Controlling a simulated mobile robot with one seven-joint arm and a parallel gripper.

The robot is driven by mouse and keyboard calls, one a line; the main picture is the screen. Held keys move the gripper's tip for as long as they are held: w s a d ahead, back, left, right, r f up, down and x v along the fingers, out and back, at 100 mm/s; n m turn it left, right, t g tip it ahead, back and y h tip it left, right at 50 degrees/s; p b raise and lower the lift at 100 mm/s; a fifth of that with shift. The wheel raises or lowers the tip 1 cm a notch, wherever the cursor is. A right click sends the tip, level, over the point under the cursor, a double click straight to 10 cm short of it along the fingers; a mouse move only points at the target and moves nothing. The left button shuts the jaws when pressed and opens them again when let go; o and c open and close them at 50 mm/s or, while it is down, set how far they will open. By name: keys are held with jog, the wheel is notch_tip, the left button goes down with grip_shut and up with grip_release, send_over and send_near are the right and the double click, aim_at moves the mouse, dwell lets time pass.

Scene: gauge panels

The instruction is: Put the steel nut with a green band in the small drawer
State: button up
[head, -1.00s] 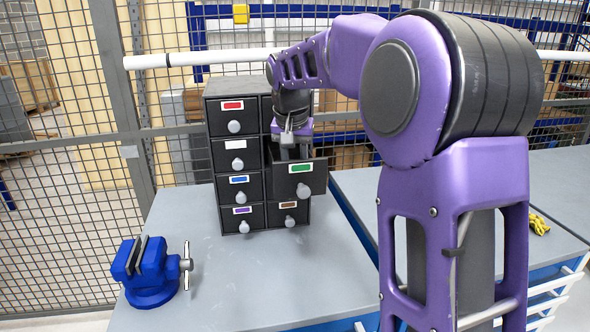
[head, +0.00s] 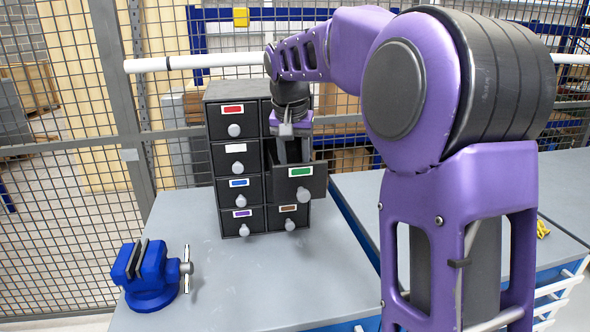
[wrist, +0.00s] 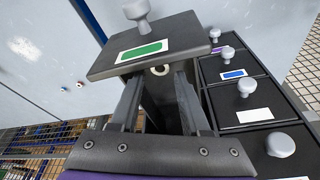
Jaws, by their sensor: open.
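The small drawer with a green label (head: 299,172) is pulled open from the dark cabinet; it also shows in the wrist view (wrist: 143,50). My gripper (wrist: 158,78) points down into it, its two fingers open and apart. A small pale ring-shaped piece (wrist: 160,70) lies inside, close behind the drawer front and between the fingertips, apparently touching neither. It looks like the nut, but its green band cannot be made out. In the head view the drawer front and my arm hide the inside.
The cabinet (head: 228,92) has other shut drawers with red, white, blue, purple and brown labels. A blue vise (head: 150,276) stands on the grey table (head: 235,290). Two small pieces (wrist: 72,87) lie on the surface in the wrist view. A wire-mesh fence is behind.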

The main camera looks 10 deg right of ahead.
jog(key=p+v, duration=0.1)
jog(key=v, duration=0.8)
jog(key=shift+r, duration=0.2)
jog(key=shift+r, duration=0.1)
